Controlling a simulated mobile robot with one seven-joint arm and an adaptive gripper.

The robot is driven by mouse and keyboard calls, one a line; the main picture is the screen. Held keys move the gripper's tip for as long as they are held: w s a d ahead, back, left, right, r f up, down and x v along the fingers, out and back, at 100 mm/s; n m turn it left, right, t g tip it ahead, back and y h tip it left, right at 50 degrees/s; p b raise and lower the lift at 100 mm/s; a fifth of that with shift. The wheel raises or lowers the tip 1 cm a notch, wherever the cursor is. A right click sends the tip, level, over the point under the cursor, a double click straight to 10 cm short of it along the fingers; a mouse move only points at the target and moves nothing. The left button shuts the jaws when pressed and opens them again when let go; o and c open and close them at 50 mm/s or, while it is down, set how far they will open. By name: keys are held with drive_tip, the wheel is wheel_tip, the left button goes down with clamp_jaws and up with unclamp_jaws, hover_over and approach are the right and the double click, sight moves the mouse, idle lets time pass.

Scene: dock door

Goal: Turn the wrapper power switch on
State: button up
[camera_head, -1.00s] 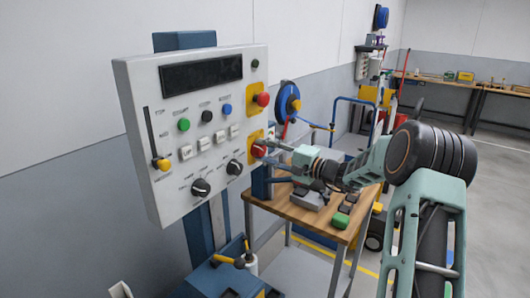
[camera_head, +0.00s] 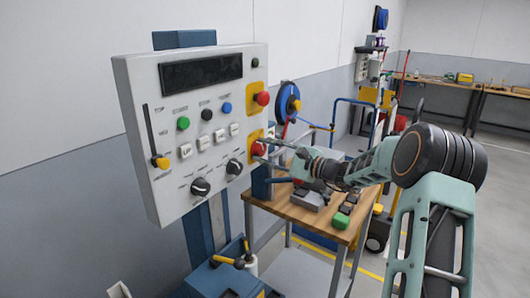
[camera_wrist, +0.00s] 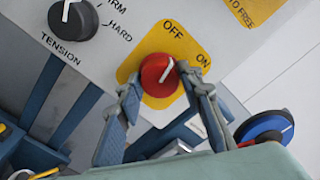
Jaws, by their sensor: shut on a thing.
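The power switch is a red rotary knob (camera_wrist: 158,75) with a white pointer on a yellow plate (camera_wrist: 187,40) marked OFF and ON. In the wrist view its pointer lies between the two labels, nearer OFF. The knob also shows in the head view (camera_head: 258,148), at the lower right of the grey control panel (camera_head: 157,95). My gripper (camera_wrist: 160,85) has one finger on each side of the knob and is shut on it. In the head view my gripper (camera_head: 266,150) reaches the knob from the right.
A black TENSION knob (camera_wrist: 73,20) sits left of the switch. A red button (camera_head: 262,98) on a yellow plate is above it. A wooden table (camera_head: 300,212) with small items stands below and behind my gripper.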

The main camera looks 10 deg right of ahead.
drive_tip(key=m+p, duration=0.2)
drive_tip(key=m, duration=0.4)
drive_tip(key=shift+r+m+p, duration=0.1)
drive_tip(key=shift+m+p, duration=0.2)
drive_tip(key=m+p, duration=0.3)
drive_tip(key=m, duration=0.1)
drive_tip(key=shift+m, duration=0.4)
drive_tip(key=o, duration=1.2)
drive_tip(key=shift+c, duration=0.2)
drive_tip(key=v, duration=1.2)
